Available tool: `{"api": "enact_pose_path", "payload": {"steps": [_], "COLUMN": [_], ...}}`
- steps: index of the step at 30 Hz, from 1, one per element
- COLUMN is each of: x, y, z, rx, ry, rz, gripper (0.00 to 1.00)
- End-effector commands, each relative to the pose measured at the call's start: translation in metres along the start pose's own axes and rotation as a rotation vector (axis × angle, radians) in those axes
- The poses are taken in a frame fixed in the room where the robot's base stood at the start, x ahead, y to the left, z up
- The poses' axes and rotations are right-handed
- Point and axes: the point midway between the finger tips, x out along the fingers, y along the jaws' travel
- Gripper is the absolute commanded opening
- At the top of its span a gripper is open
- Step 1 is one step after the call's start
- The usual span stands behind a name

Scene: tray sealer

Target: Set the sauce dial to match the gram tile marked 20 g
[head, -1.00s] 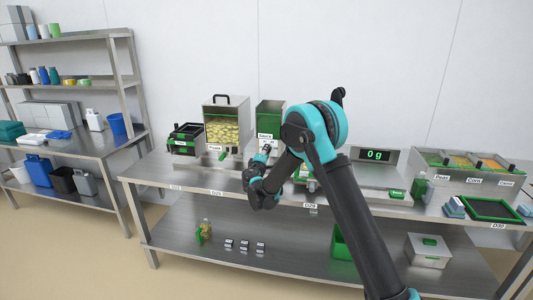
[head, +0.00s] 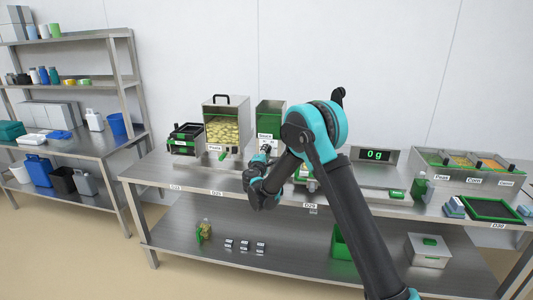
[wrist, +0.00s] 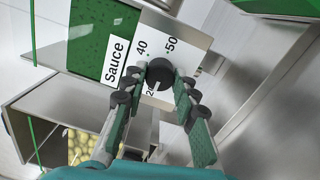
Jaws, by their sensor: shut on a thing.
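The sauce dial (wrist: 160,72) is a round black knob on a pale plate (wrist: 182,42) below the green sauce hopper (wrist: 98,40). In the wrist view the numbers 40 and 50 show beside it. Another number, which looks like 20, is partly hidden at the knob's lower edge, near a pale mark. My gripper (wrist: 160,79) is shut on the dial, one finger on each side. In the head view my gripper (head: 264,154) reaches the front of the sauce hopper (head: 270,118) and hides the dial. Small tiles (head: 245,246) lie on the lower shelf; their markings are unreadable.
A bin of pale yellow pieces (head: 222,130) stands left of the sauce hopper. A display reading 0 g (head: 375,155) and a topping bin (head: 470,172) stand to the right. The bench's front edge (head: 215,191) runs below my arm.

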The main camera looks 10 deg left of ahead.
Motion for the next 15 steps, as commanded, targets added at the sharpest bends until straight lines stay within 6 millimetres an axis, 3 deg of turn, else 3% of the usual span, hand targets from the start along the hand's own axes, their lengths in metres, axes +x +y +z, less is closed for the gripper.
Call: {"api": "enact_pose_path", "payload": {"steps": [1, 6, 15], "x": [-0.0007, -0.0005, -0.0015], "y": [-0.0004, -0.0002, -0.0001], "z": [-0.0011, -0.0008, -0.0004], "rx": [0.001, 0.001, 0.001], "ry": [0.002, 0.001, 0.001], "rz": [0.000, 0.000, 0.000], "gripper": [0.29, 0.49, 0.49]}}
